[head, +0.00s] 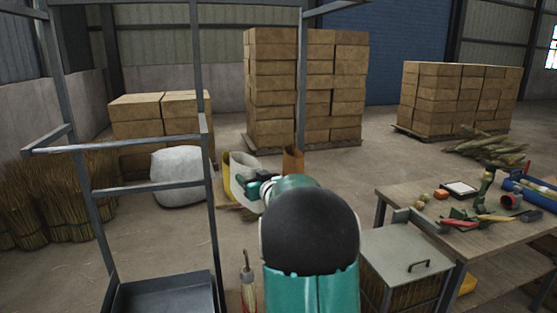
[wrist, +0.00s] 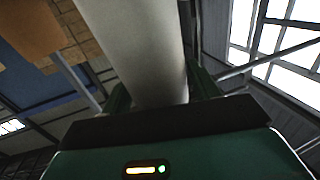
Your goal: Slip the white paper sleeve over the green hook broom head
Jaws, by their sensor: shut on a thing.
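The white paper sleeve (wrist: 138,45) fills the middle of the wrist view as a pale, smooth tube. My gripper (wrist: 160,92) is shut on it, with one green finger on each side. In the head view my gripper (head: 256,187) is small and partly hidden behind my own arm. A pale curved shape (head: 243,163) shows just beyond it; I cannot tell if this is the sleeve. I cannot surely make out the green hook broom head.
A grey metal frame (head: 88,195) rises at left, near a white sack (head: 181,176). Stacked bales (head: 271,90) stand behind. Open floor lies between.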

